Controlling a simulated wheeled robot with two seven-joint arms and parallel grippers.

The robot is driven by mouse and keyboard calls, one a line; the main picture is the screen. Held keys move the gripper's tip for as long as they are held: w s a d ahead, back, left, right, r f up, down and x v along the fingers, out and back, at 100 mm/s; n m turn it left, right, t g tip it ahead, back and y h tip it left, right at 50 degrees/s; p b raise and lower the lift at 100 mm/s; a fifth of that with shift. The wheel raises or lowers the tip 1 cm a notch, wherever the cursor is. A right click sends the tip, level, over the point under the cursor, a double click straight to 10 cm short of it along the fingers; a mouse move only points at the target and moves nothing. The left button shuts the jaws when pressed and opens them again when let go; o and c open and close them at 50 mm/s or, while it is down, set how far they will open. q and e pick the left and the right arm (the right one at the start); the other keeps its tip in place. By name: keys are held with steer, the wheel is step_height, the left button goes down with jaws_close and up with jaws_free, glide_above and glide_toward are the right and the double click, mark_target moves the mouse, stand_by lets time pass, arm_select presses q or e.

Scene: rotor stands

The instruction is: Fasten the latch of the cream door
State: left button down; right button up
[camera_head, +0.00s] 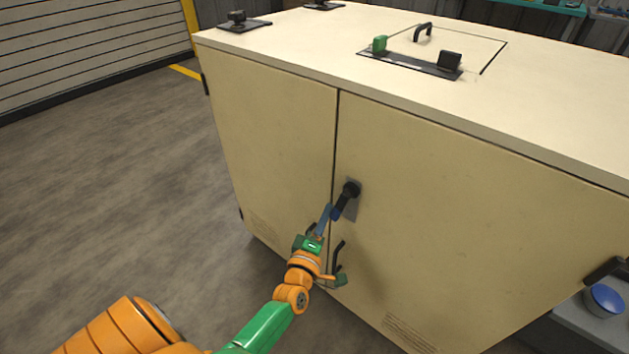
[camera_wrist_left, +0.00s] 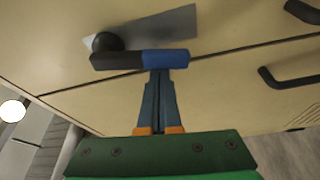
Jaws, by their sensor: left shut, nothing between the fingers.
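The cream door (camera_head: 440,210) is closed, level with the door panel to its left (camera_head: 275,150). Its latch is a black lever (camera_head: 347,194) with a blue end, on a grey plate (camera_head: 353,208) near the seam. The lever slants down and left toward the seam. In the left wrist view the blue end (camera_wrist_left: 166,58) and the grey plate (camera_wrist_left: 160,28) show clearly. My left gripper (camera_head: 328,210) is shut and empty, its fingertips at the blue end; I cannot tell whether they touch it. The fingertips show in the wrist view (camera_wrist_left: 159,74). My right gripper is not in view.
A black pull handle (camera_head: 338,255) sits below the latch, close to my left wrist. The cabinet top (camera_head: 300,45) carries a hatch with a black handle (camera_head: 422,30) and a green block (camera_head: 379,43). A blue-topped round object (camera_head: 604,299) stands at right. Floor at left is clear.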

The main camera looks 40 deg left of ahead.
arm_select(q)
steer(key=shift+s+d+f+n+g+p, duration=0.15)
steer(key=shift+d+n+g+p, duration=0.15)
steer(key=shift+n, duration=0.3)
steer(key=shift+w+d+f+n+g+p, duration=0.1)
steer(key=shift+d+n+p, duration=0.1)
steer(key=shift+d+n, duration=0.3)
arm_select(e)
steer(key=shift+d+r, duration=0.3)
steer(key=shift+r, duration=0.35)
arm_select(q)
steer(key=shift+a, duration=0.15)
